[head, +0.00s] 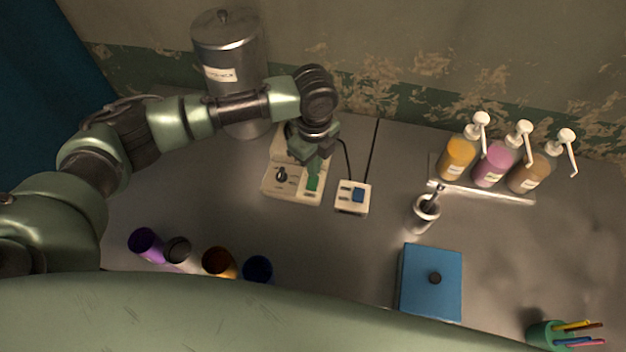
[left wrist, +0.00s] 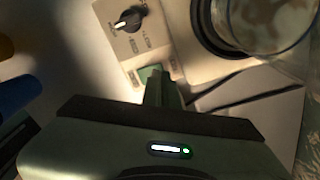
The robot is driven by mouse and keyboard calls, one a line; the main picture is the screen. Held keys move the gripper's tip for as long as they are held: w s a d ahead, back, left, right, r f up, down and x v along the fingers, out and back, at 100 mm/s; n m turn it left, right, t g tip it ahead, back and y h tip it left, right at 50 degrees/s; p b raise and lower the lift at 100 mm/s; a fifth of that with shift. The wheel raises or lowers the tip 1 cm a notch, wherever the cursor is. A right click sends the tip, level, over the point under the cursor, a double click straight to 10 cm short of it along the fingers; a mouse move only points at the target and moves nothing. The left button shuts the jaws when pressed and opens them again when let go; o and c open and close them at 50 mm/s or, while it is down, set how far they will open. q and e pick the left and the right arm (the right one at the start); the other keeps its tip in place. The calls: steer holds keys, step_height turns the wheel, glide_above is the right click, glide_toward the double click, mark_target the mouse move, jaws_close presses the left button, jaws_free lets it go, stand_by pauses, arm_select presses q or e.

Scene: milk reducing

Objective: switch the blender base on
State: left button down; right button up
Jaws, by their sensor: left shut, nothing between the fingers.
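The blender base (head: 270,187) is a cream unit near the middle of the table, with a dark knob (head: 281,175) and a green switch (head: 312,183) on its front panel. My left gripper (head: 314,168) reaches down over the base, shut and empty, its fingertips right at the green switch. In the left wrist view, the shut fingers (left wrist: 160,85) overlap the edge of the green switch (left wrist: 147,73); I cannot tell whether they touch it. The knob (left wrist: 128,20) shows beyond. Part of the base is hidden under my gripper. My right gripper is not in view.
A small box with a blue switch (head: 357,195) stands right of the base, with cables behind. A metal canister (head: 228,45) stands behind. Several cups (head: 219,262) line the front left.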

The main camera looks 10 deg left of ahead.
arm_select(q)
steer(key=shift+s+f+b, duration=0.1)
steer(key=shift+f+b, duration=0.35)
steer(key=shift+f, duration=0.65)
stand_by(0.8)
step_height(320, 180, up, 7)
steer(key=p, duration=0.7)
steer(key=shift+r+p, duration=0.1)
steer(key=shift+p, duration=0.3)
stand_by(0.3)
